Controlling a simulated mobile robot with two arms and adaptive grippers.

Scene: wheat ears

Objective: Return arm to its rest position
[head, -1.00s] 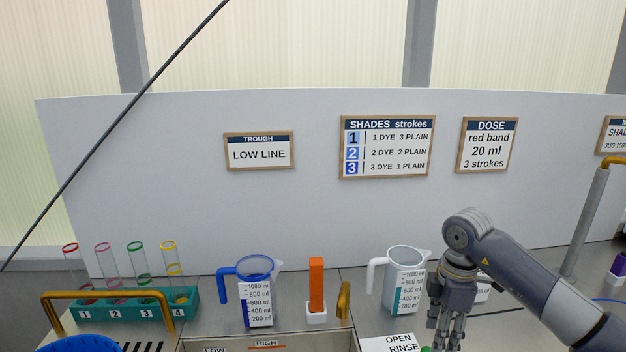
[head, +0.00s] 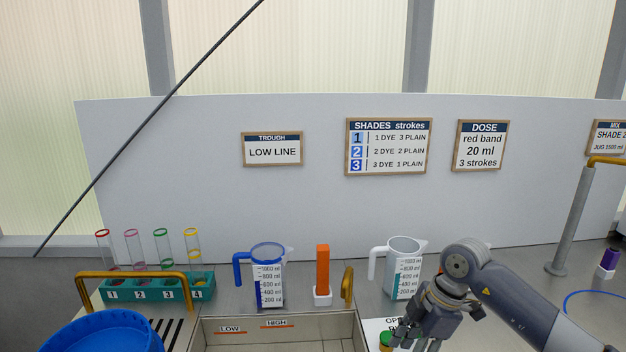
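One arm comes in from the right side of the head view, and its gripper (head: 416,335) points down at the lower right. The gripper is over the white "OPEN RINSE" card (head: 372,326), beside a small green-topped item (head: 386,340). The fingertips are partly cut off by the bottom edge, and I cannot tell whether they are open or touching the green item. My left gripper is not in view.
Behind the gripper stands a white-handled jug (head: 403,262). A blue-handled jug (head: 268,275), an orange-handled tool (head: 322,272), a trough (head: 340,328), a teal tube rack (head: 160,291) and a blue tub (head: 105,335) are to the left. A grey post (head: 570,230) stands right.

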